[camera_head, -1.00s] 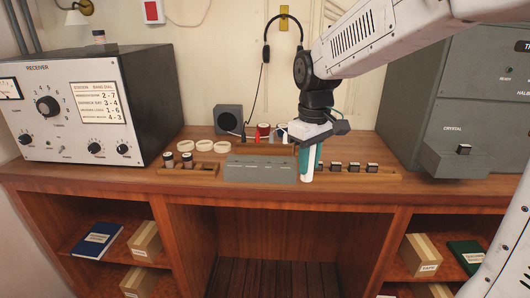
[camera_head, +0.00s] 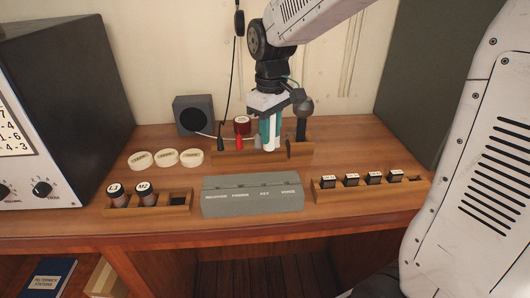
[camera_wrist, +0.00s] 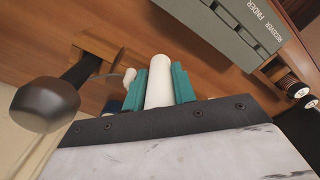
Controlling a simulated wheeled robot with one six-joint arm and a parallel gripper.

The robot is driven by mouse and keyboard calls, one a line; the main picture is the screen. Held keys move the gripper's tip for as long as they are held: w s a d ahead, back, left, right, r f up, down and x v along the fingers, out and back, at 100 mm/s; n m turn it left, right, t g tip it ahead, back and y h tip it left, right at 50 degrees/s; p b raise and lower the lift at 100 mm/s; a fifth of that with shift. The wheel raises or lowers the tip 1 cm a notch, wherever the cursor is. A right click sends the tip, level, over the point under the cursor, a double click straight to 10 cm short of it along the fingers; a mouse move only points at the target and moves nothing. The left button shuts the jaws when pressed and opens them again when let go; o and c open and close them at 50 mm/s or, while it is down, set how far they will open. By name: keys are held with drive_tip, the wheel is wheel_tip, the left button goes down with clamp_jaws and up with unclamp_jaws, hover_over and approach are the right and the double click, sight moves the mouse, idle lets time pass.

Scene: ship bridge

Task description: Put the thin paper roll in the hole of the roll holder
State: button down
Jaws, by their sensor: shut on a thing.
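My gripper (camera_head: 270,126) has teal fingers shut on a thin white paper roll (camera_head: 269,138), held upright above the back of the desk. In the wrist view the roll (camera_wrist: 158,84) sits between the two teal fingers. A low wooden rack (camera_head: 228,155) stands just behind the grey box, and the roll overlaps it in the head view. I cannot tell whether the roll's lower end is in a hole of this rack or in front of it. A black-handled tool (camera_head: 301,125) stands at the rack's right end, close beside my gripper. The hole itself is hidden.
A grey labelled box (camera_head: 252,201) lies in front, between a rack with two dark rolls (camera_head: 176,208) and a rack of black stamps (camera_head: 348,191). White rings (camera_head: 166,158), a red plug (camera_head: 239,141) and a speaker (camera_head: 193,115) are to the left.

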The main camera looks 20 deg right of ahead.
sight(269, 149)
wheel_tip(269, 149, down, 4)
drive_tip(key=shift+a+f, duration=0.15)
drive_tip(key=shift+f, duration=1.65)
drive_tip(key=shift+f, duration=0.1)
drive_tip(key=c, duration=1.1)
unclamp_jaws()
drive_tip(key=shift+c, duration=0.2)
